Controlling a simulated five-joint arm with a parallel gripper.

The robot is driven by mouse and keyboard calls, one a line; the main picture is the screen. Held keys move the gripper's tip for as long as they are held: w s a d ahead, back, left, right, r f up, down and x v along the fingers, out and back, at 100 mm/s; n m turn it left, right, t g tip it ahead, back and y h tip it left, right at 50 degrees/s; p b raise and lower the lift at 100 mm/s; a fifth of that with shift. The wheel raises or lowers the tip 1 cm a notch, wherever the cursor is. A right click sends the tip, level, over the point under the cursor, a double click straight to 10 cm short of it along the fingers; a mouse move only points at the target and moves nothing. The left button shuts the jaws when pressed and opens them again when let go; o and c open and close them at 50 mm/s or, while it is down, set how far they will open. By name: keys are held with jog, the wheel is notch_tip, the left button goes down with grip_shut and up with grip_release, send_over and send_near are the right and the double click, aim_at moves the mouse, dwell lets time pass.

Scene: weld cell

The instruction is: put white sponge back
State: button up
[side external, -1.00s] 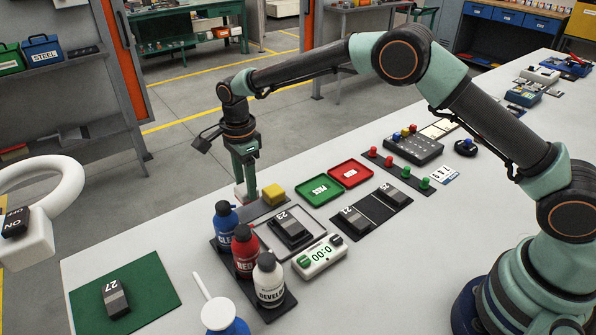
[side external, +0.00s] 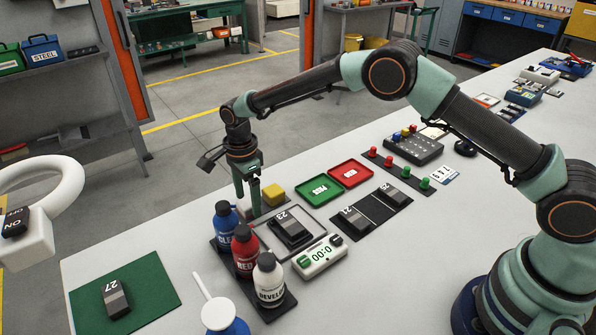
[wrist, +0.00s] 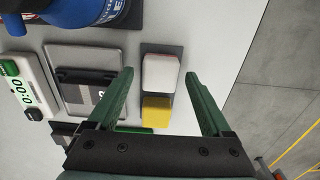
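The white sponge (wrist: 160,73) lies at the end of a narrow dark pad (wrist: 161,48) in the wrist view, beside the yellow sponge (wrist: 156,110). In the side view the white sponge (side external: 243,207) is mostly hidden by my gripper and the blue bottle. My gripper (wrist: 159,75) is open, its two green fingers on either side of the white sponge with a gap at each side. In the side view my gripper (side external: 248,203) points down at the pad, left of the yellow sponge (side external: 273,195).
Blue (side external: 225,224), red (side external: 244,252) and white (side external: 268,282) bottles stand in a row close in front of my gripper. A framed tray with block 23 (side external: 291,230), a timer (side external: 320,256) and green (side external: 319,189) and red (side external: 350,173) trays lie to the right.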

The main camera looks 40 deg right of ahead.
aim_at(248, 202)
jog(key=shift+r, duration=0.15)
jog(key=s+d+r+n+t, duration=0.1)
jog(key=d+r+n, duration=0.15)
jog(key=r, duration=0.75)
jog(key=s+d+r+n, duration=0.2)
jog(key=d+r, duration=0.1)
jog(key=r, duration=0.7)
jog(key=s+d+r+n+t, duration=0.25)
jog(key=s+d+n, duration=0.2)
jog(key=s, duration=0.25)
jog(key=s+d+r+n+t, duration=0.1)
jog(key=s+d+r+n, duration=0.3)
jog(key=s+d, duration=0.25)
jog(key=s+d+f+n+t, duration=0.1)
jog(key=s+d+f+n, duration=0.1)
jog(key=s+n, duration=0.3)
jog(key=shift+s+d+f, duration=0.2)
jog(key=shift+s+f, duration=0.6)
jog(key=shift+s, duration=0.15)
